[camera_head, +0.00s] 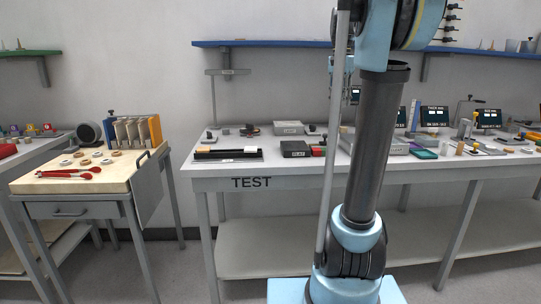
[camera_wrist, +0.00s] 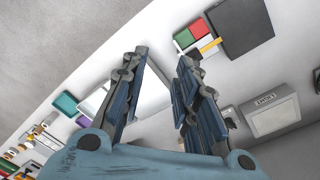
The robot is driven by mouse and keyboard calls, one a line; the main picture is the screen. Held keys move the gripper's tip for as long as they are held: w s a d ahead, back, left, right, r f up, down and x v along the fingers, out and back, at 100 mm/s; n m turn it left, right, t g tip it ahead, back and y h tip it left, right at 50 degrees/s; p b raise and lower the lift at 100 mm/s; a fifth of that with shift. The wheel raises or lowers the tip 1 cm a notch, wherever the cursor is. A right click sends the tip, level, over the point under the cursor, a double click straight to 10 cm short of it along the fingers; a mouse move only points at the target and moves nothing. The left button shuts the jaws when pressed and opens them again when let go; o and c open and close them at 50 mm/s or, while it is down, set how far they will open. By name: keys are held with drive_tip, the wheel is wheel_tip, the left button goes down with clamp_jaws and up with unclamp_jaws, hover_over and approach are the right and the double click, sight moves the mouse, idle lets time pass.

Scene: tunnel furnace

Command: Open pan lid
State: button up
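I cannot pick out a pan or a lid for certain in either view. In the wrist view my gripper (camera_wrist: 163,58) is open, its two blue-grey fingers apart with nothing between them. It is above a white bench top. A shiny pale plate (camera_wrist: 94,101) lies there, partly hidden behind the left finger. A grey box with a label (camera_wrist: 270,112) is to the right of the fingers. In the head view my arm stands in front of the TEST bench and hides part of it, and the gripper is mostly hidden.
The TEST bench (camera_head: 225,172) carries a black box (camera_head: 295,149), a grey box (camera_head: 288,128), a black tray (camera_head: 228,154) and several small screens. A wooden-topped cart (camera_head: 110,177) with red tools stands at left. Blue shelf (camera_head: 270,43) hangs above. In the wrist view, a dark box (camera_wrist: 240,26) lies at top.

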drive_tip(key=s+a+f+n, duration=0.2)
drive_tip(key=s+f, duration=0.6)
drive_tip(key=s+a+f+n+t, duration=0.1)
drive_tip(key=s+a+f+n, duration=0.1)
drive_tip(key=s+f, duration=0.5)
drive_tip(key=shift+s+a+f+n+t, duration=0.35)
drive_tip(key=shift+s+n, duration=0.25)
drive_tip(key=shift+s, duration=0.35)
drive_tip(key=s+f+n, duration=0.1)
drive_tip(key=s+f, duration=0.3)
drive_tip(key=f, duration=0.1)
drive_tip(key=s+a+f+n, duration=0.1)
drive_tip(key=s+f, duration=0.3)
drive_tip(key=f, duration=0.2)
drive_tip(key=s+a+f+n+t, duration=0.1)
drive_tip(key=s+f+n, duration=0.1)
drive_tip(key=f, duration=0.4)
drive_tip(key=shift+s+f, duration=0.25)
drive_tip(key=shift+s, duration=0.65)
drive_tip(key=shift+c, duration=0.5)
drive_tip(key=shift+s+a+f, duration=0.1)
drive_tip(key=shift+s+f, duration=0.05)
drive_tip(key=shift+f, duration=0.1)
clamp_jaws()
